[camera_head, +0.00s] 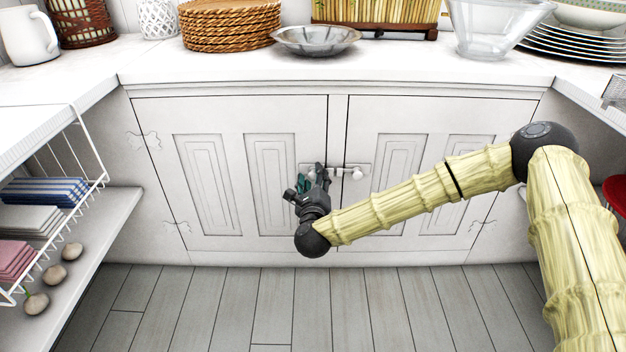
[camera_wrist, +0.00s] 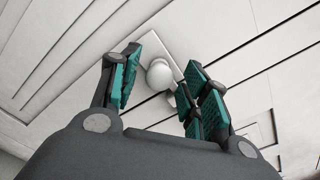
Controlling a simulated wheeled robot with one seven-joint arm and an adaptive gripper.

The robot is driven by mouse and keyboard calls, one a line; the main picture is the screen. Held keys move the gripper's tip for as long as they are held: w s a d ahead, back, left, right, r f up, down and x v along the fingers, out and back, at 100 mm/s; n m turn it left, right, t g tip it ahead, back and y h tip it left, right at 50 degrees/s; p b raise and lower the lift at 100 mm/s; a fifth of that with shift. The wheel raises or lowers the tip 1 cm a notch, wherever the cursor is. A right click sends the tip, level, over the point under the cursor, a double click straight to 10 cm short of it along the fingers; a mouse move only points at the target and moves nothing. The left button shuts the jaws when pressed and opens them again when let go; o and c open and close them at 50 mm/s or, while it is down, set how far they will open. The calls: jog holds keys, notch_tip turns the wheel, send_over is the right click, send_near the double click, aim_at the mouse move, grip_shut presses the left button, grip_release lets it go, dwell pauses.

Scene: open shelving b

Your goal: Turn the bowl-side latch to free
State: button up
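The latch is a pale metal plate (camera_head: 361,168) across the gap between two white cabinet doors under the counter, with a round knob (camera_head: 357,174) on its right part. Its left part is partly hidden by my gripper (camera_head: 318,178), which is in front of the left door's inner edge. In the wrist view, my gripper (camera_wrist: 162,60) is open, with its green-padded fingers apart. A round white knob (camera_wrist: 160,75) shows between the fingers, in front of the plate (camera_wrist: 163,47); contact is not visible. A silver bowl (camera_head: 316,39) sits on the counter above.
Woven mats (camera_head: 230,25), a glass bowl (camera_head: 490,25) and stacked plates (camera_head: 570,42) stand on the counter (camera_head: 420,70). A wire rack (camera_head: 95,150) with folded cloths is at left, near several stones. The wooden floor (camera_head: 300,310) before the doors is clear.

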jog(key=c, duration=0.8)
jog(key=shift+c, duration=0.2)
jog(key=shift+r+n+p, duration=0.15)
jog(key=shift+n+p, duration=0.25)
jog(key=shift+p, duration=0.25)
jog(key=n+p, duration=0.2)
jog(key=p, duration=0.1)
jog(key=shift+r+n, duration=0.2)
jog(key=shift+n, duration=0.2)
grip_shut()
jog(key=n+p, duration=0.3)
jog(key=p, duration=0.1)
jog(key=shift+a+n, duration=0.1)
jog(key=shift+n, duration=0.2)
jog(key=n+p, duration=0.3)
jog(key=shift+f+n, duration=0.1)
jog(key=shift+n, duration=0.2)
jog(key=n+p, duration=0.4)
jog(key=n, duration=0.1)
jog(key=shift+f, duration=0.15)
jog(key=shift+f+n+p, duration=0.15)
jog(key=shift+n+p, duration=0.45)
jog(key=shift+n, duration=0.4)
jog(key=shift+f, duration=0.1)
